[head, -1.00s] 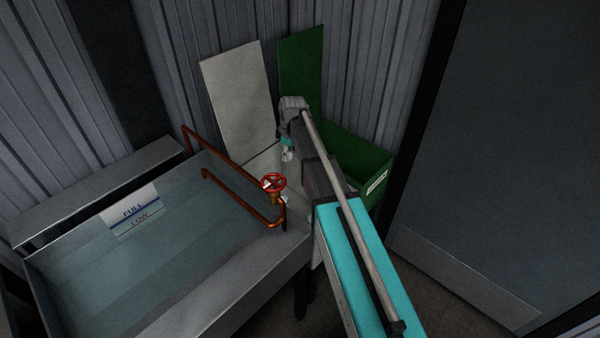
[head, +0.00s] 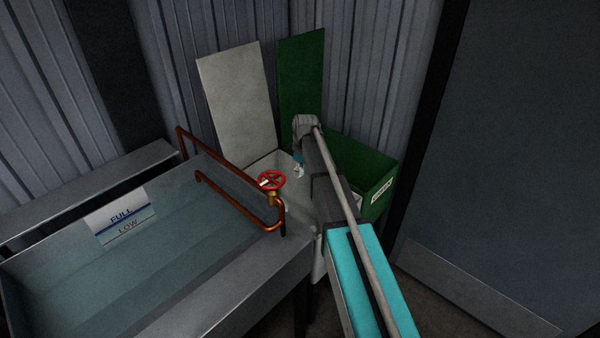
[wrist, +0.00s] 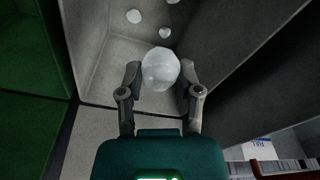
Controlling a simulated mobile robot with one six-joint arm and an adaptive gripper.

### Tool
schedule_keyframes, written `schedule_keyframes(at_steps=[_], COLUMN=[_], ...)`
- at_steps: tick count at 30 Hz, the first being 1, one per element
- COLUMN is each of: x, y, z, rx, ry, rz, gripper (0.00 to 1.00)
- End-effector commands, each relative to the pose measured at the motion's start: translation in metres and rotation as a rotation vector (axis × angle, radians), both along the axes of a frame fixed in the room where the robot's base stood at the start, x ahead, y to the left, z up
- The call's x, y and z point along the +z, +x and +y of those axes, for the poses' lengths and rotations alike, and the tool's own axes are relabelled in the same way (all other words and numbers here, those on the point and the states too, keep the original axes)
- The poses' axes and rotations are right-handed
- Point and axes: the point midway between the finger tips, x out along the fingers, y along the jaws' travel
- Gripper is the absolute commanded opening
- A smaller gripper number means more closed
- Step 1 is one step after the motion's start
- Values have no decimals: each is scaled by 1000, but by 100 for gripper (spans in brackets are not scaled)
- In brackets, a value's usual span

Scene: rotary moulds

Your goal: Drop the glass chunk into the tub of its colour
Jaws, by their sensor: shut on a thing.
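A clear, whitish glass chunk (wrist: 160,70) sits between the fingertips of my gripper (wrist: 161,78) in the wrist view. The fingers are shut on it from both sides. Below is a pale grey-white tub (wrist: 112,58), with several clear chunks (wrist: 134,16) at its bottom. The chunk hangs over the tub's opening. In the head view the tub's pale back panel (head: 238,105) stands up, and my arm hides part of the tub. My gripper (head: 299,172) is small there, over the pale tub. A green tub (head: 362,168) with a green back panel stands to its right.
A water-filled trough (head: 110,260) with a FULL/LOW gauge plate (head: 122,215) is at the left. A copper pipe (head: 235,195) with a red valve wheel (head: 271,181) rises between trough and tubs. A corrugated wall is behind and a dark door (head: 500,170) at the right.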

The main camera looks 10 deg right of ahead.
Motion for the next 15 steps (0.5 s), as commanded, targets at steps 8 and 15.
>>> schedule_keyframes(at_steps=[8,15], x=[0,-5], y=[0,0], z=[0,-1], rx=[-1,-1], ry=[0,0], rz=[0,0], gripper=[0,0])
